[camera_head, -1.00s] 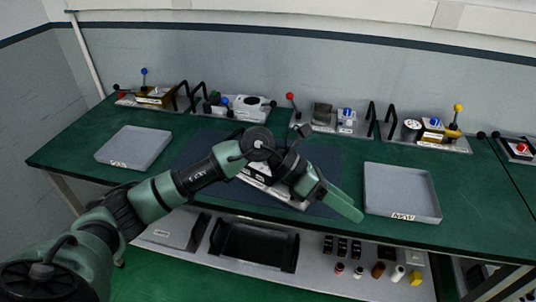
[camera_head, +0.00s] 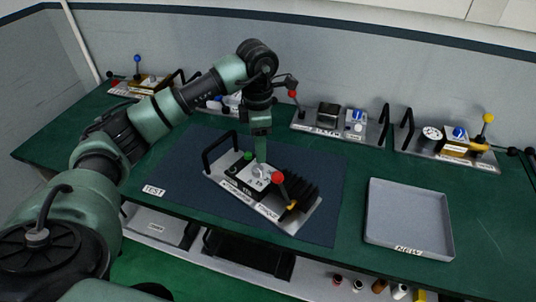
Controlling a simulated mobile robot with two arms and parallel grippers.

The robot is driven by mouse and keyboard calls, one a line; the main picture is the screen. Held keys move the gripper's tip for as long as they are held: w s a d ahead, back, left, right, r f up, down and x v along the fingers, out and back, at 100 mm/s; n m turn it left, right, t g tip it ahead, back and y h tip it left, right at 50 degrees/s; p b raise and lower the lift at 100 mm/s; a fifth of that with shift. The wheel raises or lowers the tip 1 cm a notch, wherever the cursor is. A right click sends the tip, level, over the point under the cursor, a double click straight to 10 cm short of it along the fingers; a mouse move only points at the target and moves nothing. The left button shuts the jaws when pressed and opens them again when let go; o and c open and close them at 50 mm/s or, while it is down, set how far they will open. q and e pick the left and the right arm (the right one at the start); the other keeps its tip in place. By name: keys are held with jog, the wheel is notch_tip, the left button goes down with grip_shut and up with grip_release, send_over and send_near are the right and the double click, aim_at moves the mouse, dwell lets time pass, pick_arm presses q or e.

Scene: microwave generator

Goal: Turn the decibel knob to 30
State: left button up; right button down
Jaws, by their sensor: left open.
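The generator unit (camera_head: 237,188) sits on the dark blue mat in the middle of the table. It has a black handle on its left, black fins on its right and a red-tipped lever (camera_head: 278,177). A light grey knob (camera_head: 259,171) is on its top face; its scale is too small to read. My left gripper (camera_head: 261,160) points straight down at this knob, with its fingertips at or just above it. It is open; whether it touches the knob cannot be told. My right gripper is not in view.
A grey tray labelled NEW (camera_head: 408,222) stands to the right. A TEST label (camera_head: 153,190) shows at the left beside my arm. Other units with levers and handles line the back, among them one with a dial (camera_head: 432,134). A lower shelf holds small parts.

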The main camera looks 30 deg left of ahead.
aim_at(258, 168)
pick_arm(q)
jog(key=shift+s+f, duration=0.2)
jog(key=shift+f, duration=0.1)
jog(key=f+p, duration=0.1)
jog(key=f, duration=0.1)
jog(key=s+f+p, duration=0.1)
jog(key=f, duration=0.1)
jog(key=shift+f, duration=0.35)
jog(key=shift+w+f, duration=0.1)
jog(key=shift+f, duration=0.8)
grip_shut()
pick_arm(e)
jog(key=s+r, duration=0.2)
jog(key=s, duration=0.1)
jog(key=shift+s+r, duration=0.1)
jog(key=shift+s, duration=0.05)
